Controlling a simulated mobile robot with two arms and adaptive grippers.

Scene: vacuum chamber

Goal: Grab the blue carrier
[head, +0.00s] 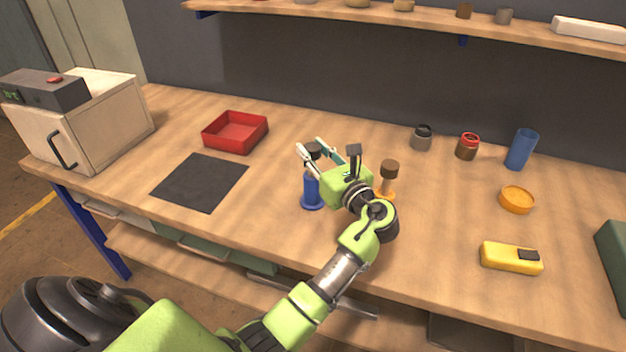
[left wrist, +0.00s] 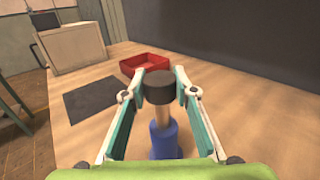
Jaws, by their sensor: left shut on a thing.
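The blue carrier (head: 312,194) stands upright on the table near its middle, with a blue base, a pale stem and a dark round top. My left gripper (head: 318,147) is shut on it near the dark top. In the left wrist view the blue carrier (left wrist: 163,138) stands between the two fingers of the left gripper (left wrist: 158,92), its dark top at fingertip level. My right gripper is in neither view.
A carrier with an orange base (head: 386,193) stands just right of my left gripper, partly hidden. A red tray (head: 236,149) and a dark mat (head: 200,182) lie to the left. Jars, a blue cup (head: 521,150) and a yellow block (head: 505,257) are right.

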